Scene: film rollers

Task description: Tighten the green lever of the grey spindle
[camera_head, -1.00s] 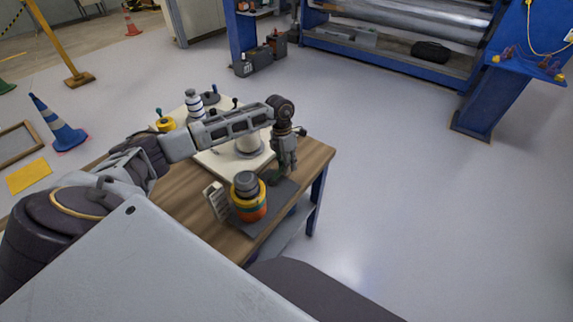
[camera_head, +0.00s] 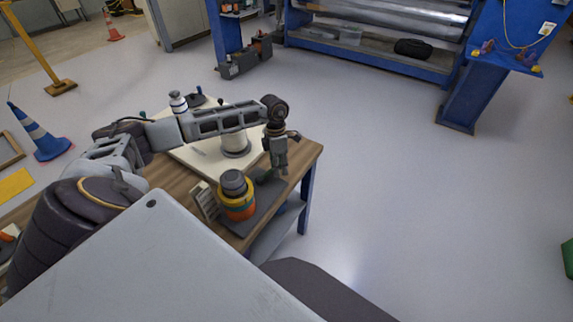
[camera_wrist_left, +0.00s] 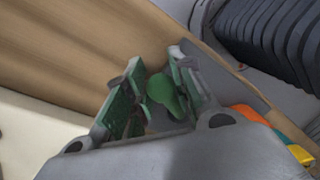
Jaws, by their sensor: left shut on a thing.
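My left gripper (camera_head: 274,176) reaches down at the near right corner of the wooden table. In the left wrist view its green-padded fingers (camera_wrist_left: 158,98) stand on both sides of a rounded green lever (camera_wrist_left: 165,94) and are shut on it. In the head view the lever is small and mostly hidden by the fingers. A stack with a grey top and yellow and orange rings (camera_head: 238,197) stands just left of the gripper; its orange and yellow edges (camera_wrist_left: 270,127) show in the wrist view. I cannot clearly make out the spindle's body under the lever. My right gripper is not in view.
A pale slotted block (camera_head: 204,201) stands beside the rings. Floor right of the table is clear. A blue-framed machine (camera_head: 370,58) stands behind.

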